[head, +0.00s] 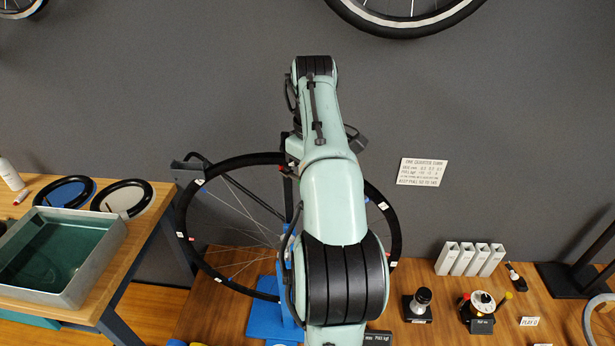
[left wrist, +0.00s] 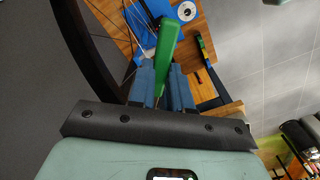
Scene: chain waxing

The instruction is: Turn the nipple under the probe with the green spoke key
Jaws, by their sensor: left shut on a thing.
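The green spoke key (left wrist: 165,45) is held between the blue fingers of my left gripper (left wrist: 162,82), its green part pointing away from the wrist. The spoked wheel (head: 182,215) stands upright on the blue stand (head: 262,318), with small pale and red tags around its rim. Part of a dark rim (left wrist: 95,50) and several spokes (left wrist: 105,22) show in the left wrist view, left of the gripper. In the head view my arm covers the wheel's middle and right part, and hides the gripper and key. I cannot make out the probe or its nipple.
A wooden table (head: 150,245) at left holds a metal tank (head: 110,262) and two round black-rimmed dishes (head: 122,198). The workbench (head: 415,275) at right carries white upright boxes (head: 465,258), a black-based gauge (head: 418,303) and a black stand (head: 565,285).

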